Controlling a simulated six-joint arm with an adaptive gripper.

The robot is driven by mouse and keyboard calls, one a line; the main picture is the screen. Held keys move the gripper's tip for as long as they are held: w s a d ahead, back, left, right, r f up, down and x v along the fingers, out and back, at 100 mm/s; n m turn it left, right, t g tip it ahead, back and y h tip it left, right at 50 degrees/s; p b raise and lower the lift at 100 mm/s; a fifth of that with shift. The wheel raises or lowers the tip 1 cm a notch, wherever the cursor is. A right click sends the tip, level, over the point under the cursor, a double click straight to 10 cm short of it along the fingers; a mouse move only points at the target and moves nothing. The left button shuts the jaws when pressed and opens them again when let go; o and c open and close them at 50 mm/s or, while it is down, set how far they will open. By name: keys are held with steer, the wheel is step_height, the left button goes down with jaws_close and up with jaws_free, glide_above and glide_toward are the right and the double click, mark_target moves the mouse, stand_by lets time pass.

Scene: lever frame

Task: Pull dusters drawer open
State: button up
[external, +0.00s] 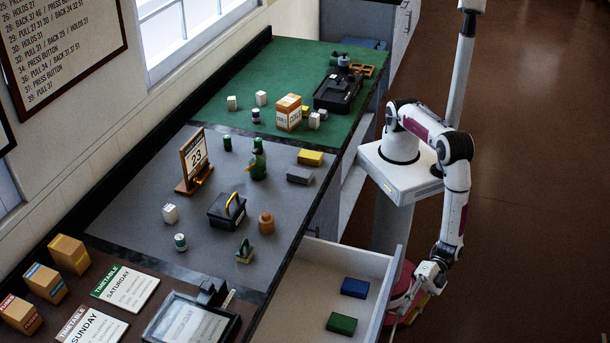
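The dusters drawer (350,262) is a white drawer that stands pulled out from the counter at the bottom middle of the external view. A blue duster (354,288) and a green duster (341,323) lie apart on its floor. My gripper (408,303) is low on the outer side of the drawer's front panel (393,285), at the right. It is small and partly hidden. I cannot tell whether its fingers are shut on a handle, and no handle shows clearly.
The counter has a grey mat (205,250) and a green mat (250,75) with several small objects. A dark box with a yellow handle (227,210) stands on the grey mat. A red round object (400,279) is beside the drawer front. Brown floor (540,200) is clear at right.

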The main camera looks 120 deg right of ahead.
steer(key=shift+v, duration=1.55)
steer(key=shift+w+r, duration=0.1)
steer(key=shift+w, duration=0.05)
steer(key=shift+m+g, duration=0.7)
steer(key=shift+g, duration=0.2)
steer(key=w+r, duration=0.1)
steer(key=r, duration=0.1)
steer(key=w+r, duration=0.4)
steer(key=r, duration=0.1)
steer(key=w+d+r+m+g, duration=0.25)
steer(key=w+d+r, duration=0.25)
steer(key=d+r, duration=0.55)
steer(key=w+d+r+m+g, duration=0.1)
steer(key=w+d+r+m, duration=0.35)
steer(key=d+r, duration=0.6)
steer(key=s+d+r+m+h, duration=0.1)
steer(key=s+d+r+h, duration=0.15)
steer(key=d, duration=0.85)
steer(key=s+d+r+m+g+h, duration=0.1)
steer(key=s+d+m+g+h, duration=0.2)
steer(key=s+d, duration=1.9)
steer(key=d+m+h, duration=0.1)
steer(key=d+m, duration=0.2)
steer(key=m, duration=0.1)
steer(key=shift+d, duration=0.3)
